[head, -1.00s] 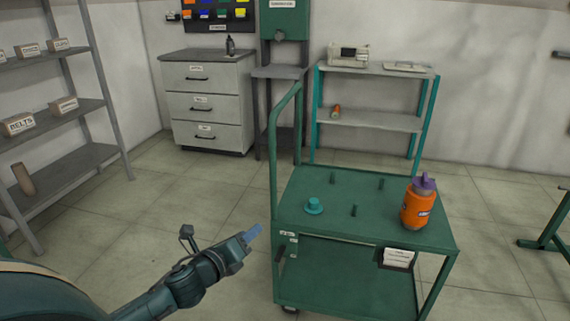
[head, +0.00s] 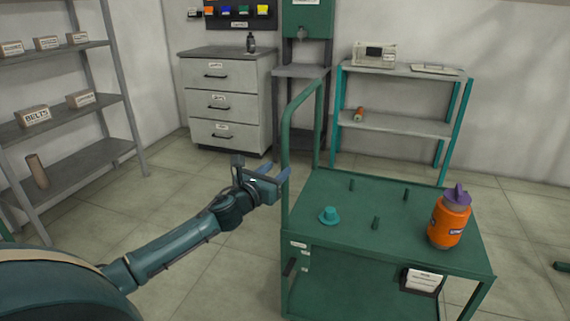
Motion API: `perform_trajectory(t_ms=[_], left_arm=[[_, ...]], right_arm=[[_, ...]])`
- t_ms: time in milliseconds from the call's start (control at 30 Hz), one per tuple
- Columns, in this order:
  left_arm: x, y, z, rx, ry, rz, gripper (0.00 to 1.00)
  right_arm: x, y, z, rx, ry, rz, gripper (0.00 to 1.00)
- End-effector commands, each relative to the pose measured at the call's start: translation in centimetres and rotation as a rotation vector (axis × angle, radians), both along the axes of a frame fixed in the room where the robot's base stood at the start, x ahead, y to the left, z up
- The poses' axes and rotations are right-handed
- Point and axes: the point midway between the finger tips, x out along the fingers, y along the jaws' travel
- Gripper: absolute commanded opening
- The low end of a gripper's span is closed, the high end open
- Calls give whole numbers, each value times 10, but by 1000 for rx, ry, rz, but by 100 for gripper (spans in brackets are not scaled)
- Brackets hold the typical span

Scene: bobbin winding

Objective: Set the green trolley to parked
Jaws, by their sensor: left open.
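The green trolley (head: 345,258) stands in front of me, right of centre, with its tall handle (head: 286,160) at its left side. A small dark lever (head: 289,267) and small white labels show on its front left post; I cannot read the lever's setting. On its top stand a teal flanged piece (head: 330,216), several short green pegs (head: 376,223) and an orange bottle with a purple top (head: 449,222). My left gripper (head: 277,177) is open and empty, just left of the trolley handle and above the lever. My right gripper is not in view.
A grey drawer cabinet (head: 226,105) and a teal-framed shelf (head: 401,123) stand at the back wall. A grey rack (head: 77,160) with labelled boxes is at the left. The floor (head: 190,180) between rack and trolley is clear. A card holder (head: 422,281) hangs on the trolley's front right.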

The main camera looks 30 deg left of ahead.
Motion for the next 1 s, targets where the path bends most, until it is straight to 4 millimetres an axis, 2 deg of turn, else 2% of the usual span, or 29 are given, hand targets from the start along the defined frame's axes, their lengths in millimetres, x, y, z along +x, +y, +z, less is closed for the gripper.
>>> perform_trajectory(t_ms=[100, 300, 467, 733, 1000], left_arm=[[21, 1, 0, -3, -2, 1, 41], [44, 2, 0, -2, -1, 1, 41], [51, 2, 0, -1, 0, -1, 41], [52, 2, 0, -1, 0, -1, 41], [52, 2, 0, -1, 0, -1, 19]], right_arm=[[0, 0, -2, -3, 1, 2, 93], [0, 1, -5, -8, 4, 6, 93], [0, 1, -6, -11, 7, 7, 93], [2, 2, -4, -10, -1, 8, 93], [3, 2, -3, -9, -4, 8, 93]])
